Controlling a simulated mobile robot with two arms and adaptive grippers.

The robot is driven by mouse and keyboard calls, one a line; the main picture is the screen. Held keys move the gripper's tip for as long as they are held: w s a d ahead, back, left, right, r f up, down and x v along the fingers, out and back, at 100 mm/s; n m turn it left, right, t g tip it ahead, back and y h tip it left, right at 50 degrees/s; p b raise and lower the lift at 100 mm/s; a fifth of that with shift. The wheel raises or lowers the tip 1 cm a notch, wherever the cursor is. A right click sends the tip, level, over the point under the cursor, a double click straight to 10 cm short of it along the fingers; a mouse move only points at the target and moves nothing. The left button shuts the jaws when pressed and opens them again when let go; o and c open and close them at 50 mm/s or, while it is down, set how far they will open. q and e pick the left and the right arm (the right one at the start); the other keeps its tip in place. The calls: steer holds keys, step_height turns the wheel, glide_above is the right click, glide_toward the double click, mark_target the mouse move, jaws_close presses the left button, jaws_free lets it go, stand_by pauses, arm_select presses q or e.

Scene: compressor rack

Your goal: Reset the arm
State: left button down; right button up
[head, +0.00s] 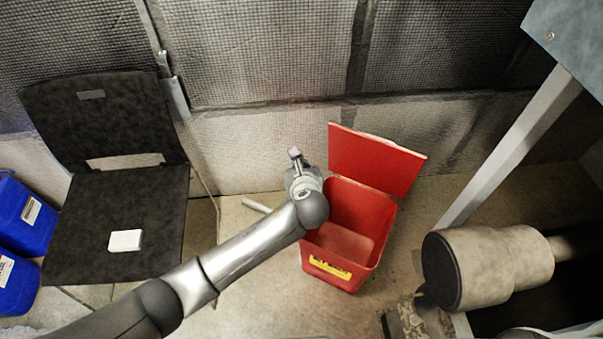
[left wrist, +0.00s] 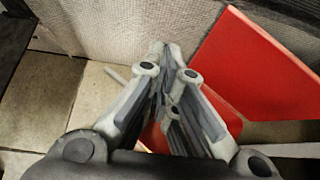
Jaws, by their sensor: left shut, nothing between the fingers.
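My left arm reaches in from the lower left in the head view. Its gripper (head: 294,154) is over the left rear edge of an open red bin, close to the mesh wall. The gripper also shows in the left wrist view (left wrist: 172,48), with its fingers shut and nothing between them. The red bin (head: 340,273) stands on the floor with its lid (head: 372,160) raised at the back and a yellow label on its front. The arm hides part of the bin's left side. My right gripper is not in view.
A black chair (head: 112,215) with a small white box (head: 125,240) on its seat stands at the left. Blue containers (head: 20,215) are at the far left. A mesh-covered wall (head: 260,50) is behind. A pale cylindrical part (head: 500,265) and a grey post (head: 510,150) are at the right.

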arm_select(q)
steer(key=v, duration=0.6)
steer(key=s+a+f+n+g, duration=0.2)
steer(key=s+a+f+n, duration=0.25)
steer(key=f, duration=0.55)
steer(key=s+a+f+n+g, duration=0.2)
steer(key=s+a+f+n, duration=0.15)
steer(key=f+n, duration=0.45)
steer(key=s+a+f+n+g, duration=0.3)
steer(key=a+f, duration=0.2)
steer(key=f, duration=0.8)
steer(key=s+a+f+n+g, duration=0.1)
steer(key=s+a+f+n, duration=0.4)
steer(key=s, duration=0.6)
steer(key=s+a+f+n+g+p, duration=0.1)
steer(key=s+a+f+n, duration=0.3)
steer(key=s, duration=0.7)
steer(key=s+a+f+n+g, duration=0.1)
steer(key=s+a+f+n, duration=0.4)
steer(key=s+n, duration=0.3)
steer(key=s+f, duration=0.1)
steer(key=s, duration=0.2)
steer(key=shift+a+n+g+p, duration=0.3)
steer(key=shift+n, duration=0.05)
